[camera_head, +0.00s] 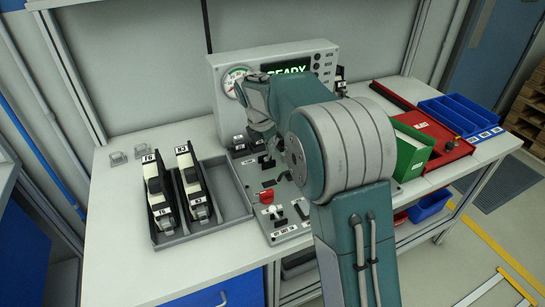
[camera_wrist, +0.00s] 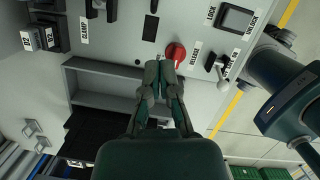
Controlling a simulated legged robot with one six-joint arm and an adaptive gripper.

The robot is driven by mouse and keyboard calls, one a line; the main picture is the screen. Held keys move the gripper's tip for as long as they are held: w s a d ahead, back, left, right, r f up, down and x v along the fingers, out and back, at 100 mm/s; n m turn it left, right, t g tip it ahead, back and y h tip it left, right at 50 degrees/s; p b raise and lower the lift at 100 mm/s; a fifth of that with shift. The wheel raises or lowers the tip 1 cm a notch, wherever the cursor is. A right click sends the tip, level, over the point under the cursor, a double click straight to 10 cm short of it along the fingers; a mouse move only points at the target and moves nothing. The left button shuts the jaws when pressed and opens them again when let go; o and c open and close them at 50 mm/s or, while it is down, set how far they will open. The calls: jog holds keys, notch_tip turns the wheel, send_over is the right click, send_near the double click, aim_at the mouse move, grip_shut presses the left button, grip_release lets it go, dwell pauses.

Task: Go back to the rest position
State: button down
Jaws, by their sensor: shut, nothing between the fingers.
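My gripper (camera_wrist: 160,66) shows in the wrist view with its dark green fingers shut together and nothing between them. Its tips are close to the red knob (camera_wrist: 175,53) on the grey control panel (camera_wrist: 130,45); whether they touch it I cannot tell. In the head view my gripper (camera_head: 268,138) hangs over the panel (camera_head: 288,237), partly hidden by my arm. The red knob (camera_head: 266,196) shows below it there. The upright console behind has a lit display (camera_head: 290,69) reading READY and a round gauge (camera_head: 233,82).
A grey tray (camera_head: 235,203) left of the panel holds two black-and-white units (camera_head: 193,183), with an empty section beside them. A green bin (camera_head: 412,152), a red tray (camera_head: 450,150) and a blue bin (camera_head: 462,115) stand to the right. The bench front left is clear.

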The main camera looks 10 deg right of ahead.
jog(key=shift+a+r, duration=0.1)
jog(key=shift+r, duration=0.25)
jog(key=s+d+r+m+t+y, duration=0.1)
jog(key=s+r+m, duration=0.45)
jog(key=s, duration=0.25)
jog(key=s+d+r+m+t, duration=0.1)
jog(key=s+r+m, duration=0.3)
jog(key=s+m, duration=0.3)
jog(key=s+f+m+t+y, duration=0.1)
jog(key=s+f+m+t, duration=0.1)
jog(key=s+m, duration=0.8)
jog(key=s, duration=0.8)
jog(key=shift+s+a+f+m+y, duration=0.15)
jog(key=shift+s+f+m+y, duration=0.1)
jog(key=shift+m+y, duration=0.1)
